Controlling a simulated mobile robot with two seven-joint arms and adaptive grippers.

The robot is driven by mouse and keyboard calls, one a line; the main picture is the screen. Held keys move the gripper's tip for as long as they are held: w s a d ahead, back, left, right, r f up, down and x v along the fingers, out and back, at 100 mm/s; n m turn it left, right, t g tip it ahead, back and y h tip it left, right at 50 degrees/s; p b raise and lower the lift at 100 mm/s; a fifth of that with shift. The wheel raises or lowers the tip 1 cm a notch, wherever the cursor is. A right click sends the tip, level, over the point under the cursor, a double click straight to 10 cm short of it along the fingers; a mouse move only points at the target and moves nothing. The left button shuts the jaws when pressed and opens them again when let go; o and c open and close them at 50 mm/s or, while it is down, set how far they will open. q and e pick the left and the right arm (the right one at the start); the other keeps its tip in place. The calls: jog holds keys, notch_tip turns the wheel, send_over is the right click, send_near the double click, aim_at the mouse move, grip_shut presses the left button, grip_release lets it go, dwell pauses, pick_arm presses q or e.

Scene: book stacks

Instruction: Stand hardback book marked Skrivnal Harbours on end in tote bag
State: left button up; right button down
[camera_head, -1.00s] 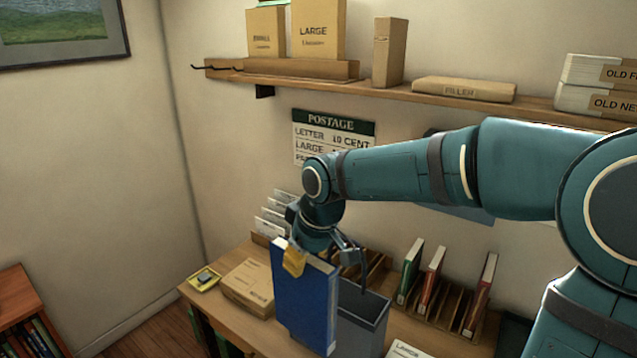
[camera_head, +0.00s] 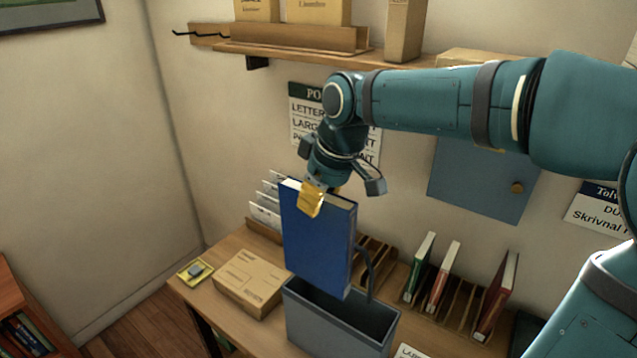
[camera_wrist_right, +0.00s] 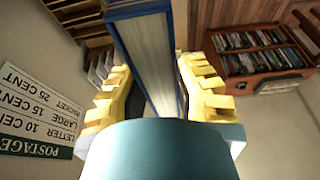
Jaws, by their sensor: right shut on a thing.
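A blue hardback book (camera_head: 316,238) hangs upright from my right gripper (camera_head: 312,200), its title not legible here. The yellow fingers are shut on its upper edge. In the right wrist view the book (camera_wrist_right: 150,62) sits between the yellow fingers of the gripper (camera_wrist_right: 160,100), its pages showing. The grey tote bag (camera_head: 325,330) stands open on the desk. The book's lower end is over or at the bag's opening in the head view; I cannot tell whether it is inside the rim. One dark handle loop rises behind the book. My left gripper is not in view.
A cardboard parcel (camera_head: 250,283) and a yellow tray (camera_head: 195,271) lie left of the bag on the desk. A wooden rack (camera_head: 455,298) with several upright books stands to the right. A shelf (camera_head: 300,56) with boxes is above.

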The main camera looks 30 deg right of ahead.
aim_at(319, 231)
jog(key=shift+w+d+r, duration=0.1)
jog(key=shift+w+d, duration=0.05)
jog(key=shift+w, duration=0.1)
jog(key=shift+s, duration=0.15)
jog(key=shift+f+b, duration=1.85)
jog(key=shift+f, duration=0.5)
jog(key=shift+f, duration=0.2)
jog(key=shift+f+b, duration=1.1)
jog(key=shift+f, duration=0.2)
jog(key=shift+f, duration=0.2)
jog(key=shift+f+b, duration=1.1)
jog(key=shift+f, duration=0.2)
